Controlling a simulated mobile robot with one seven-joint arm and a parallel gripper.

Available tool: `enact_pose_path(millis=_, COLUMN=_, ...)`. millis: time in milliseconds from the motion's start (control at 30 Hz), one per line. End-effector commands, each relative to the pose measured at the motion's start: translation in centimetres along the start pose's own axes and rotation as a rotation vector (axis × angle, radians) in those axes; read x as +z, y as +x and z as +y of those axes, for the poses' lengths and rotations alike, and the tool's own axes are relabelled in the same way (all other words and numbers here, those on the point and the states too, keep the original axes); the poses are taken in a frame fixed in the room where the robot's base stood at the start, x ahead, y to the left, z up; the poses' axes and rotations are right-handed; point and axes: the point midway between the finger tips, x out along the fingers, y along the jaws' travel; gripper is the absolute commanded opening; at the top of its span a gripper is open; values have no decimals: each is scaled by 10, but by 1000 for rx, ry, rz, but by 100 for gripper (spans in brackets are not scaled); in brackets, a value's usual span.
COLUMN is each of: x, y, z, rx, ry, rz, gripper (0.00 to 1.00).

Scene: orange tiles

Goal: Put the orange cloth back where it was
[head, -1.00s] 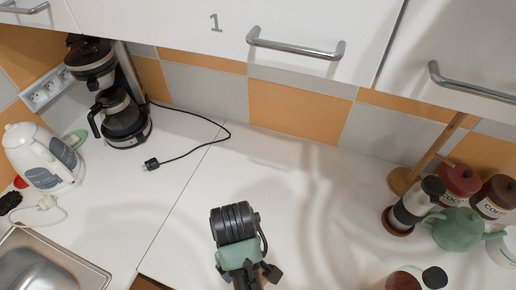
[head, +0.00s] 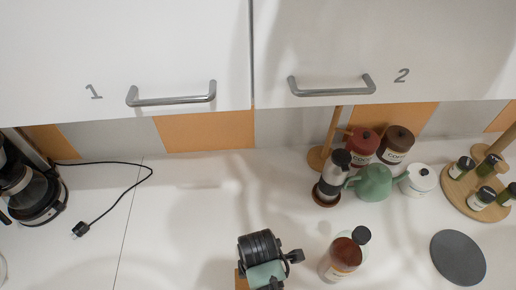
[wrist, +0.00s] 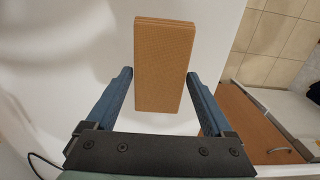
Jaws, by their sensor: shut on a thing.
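The orange cloth (wrist: 165,60) shows in the wrist view as a folded, flat-sided orange-brown slab with layered edges at its far end. It lies between the two blue fingers of my gripper (wrist: 160,74), which is shut on it. The cloth is held over the white worktop. In the head view my gripper (head: 266,274) is at the bottom middle, and a small orange piece of the cloth (head: 241,280) shows at its left. The rest of the cloth is hidden there by the gripper or cut off by the frame.
A brown bottle (head: 341,260) stands right of my gripper. A grey disc (head: 458,257) lies at right. The worktop (head: 190,220) left of the gripper is mostly clear, with a black cord (head: 120,195).

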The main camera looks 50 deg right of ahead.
Motion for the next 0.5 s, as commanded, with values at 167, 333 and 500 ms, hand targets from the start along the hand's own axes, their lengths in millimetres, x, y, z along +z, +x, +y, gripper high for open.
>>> enact_pose_path(millis=167, x=0, y=26, z=-1, rx=-4, ry=0, rz=-1, gripper=34)
enact_pose_path(millis=333, x=0, y=38, z=-1, rx=-2, ry=1, rz=-1, gripper=34)
enact_pose_path(millis=500, x=0, y=38, z=0, rx=-1, ry=1, rz=0, gripper=34)
